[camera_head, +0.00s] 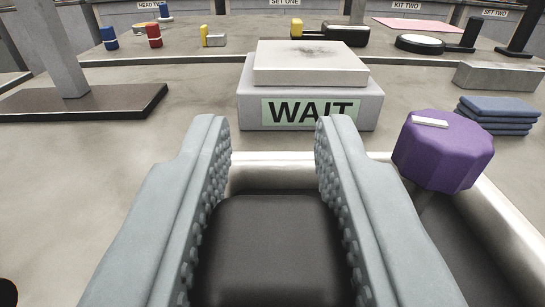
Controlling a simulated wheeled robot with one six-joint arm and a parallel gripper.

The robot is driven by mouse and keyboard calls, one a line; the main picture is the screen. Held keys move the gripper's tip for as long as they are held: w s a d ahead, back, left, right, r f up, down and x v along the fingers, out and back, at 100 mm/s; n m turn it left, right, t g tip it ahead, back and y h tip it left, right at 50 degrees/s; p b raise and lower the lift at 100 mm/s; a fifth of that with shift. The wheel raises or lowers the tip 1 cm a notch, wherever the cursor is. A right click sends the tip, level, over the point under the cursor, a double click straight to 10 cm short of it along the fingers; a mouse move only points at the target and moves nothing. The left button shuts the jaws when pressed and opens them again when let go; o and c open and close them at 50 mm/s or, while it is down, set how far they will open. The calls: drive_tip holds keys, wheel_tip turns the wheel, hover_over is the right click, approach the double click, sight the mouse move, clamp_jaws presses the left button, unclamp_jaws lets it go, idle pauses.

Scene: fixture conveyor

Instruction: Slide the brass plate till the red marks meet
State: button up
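I see no brass plate and no red marks in this view. My gripper (273,130) reaches forward from the bottom of the picture, its two grey studded fingers well apart. No thing shows between the fingertips. Farther back between the fingers shows a black, round-cornered block or pad (275,245); I cannot tell whether the fingers touch it. It appears inside a pale-rimmed recess (290,157). A purple many-sided knob (443,150) with a white bar on top stands at the right of that rim.
A grey block with a "WAIT" label (310,112) stands just ahead of the fingertips. Folded blue cloths (500,115) lie at right. A dark base with a post (85,100) stands at left. Blue and red cylinders (154,36) are behind. Bare bench lies left of my gripper.

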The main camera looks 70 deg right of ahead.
clamp_jaws()
drive_tip(key=shift+s+d, duration=0.2)
drive_tip(key=shift+s, duration=0.35)
drive_tip(key=shift+s+d, duration=0.2)
drive_tip(key=shift+s, duration=0.3)
drive_tip(key=o, duration=0.9)
unclamp_jaws()
drive_tip(key=shift+c, duration=0.2)
drive_tip(key=shift+w, duration=0.1)
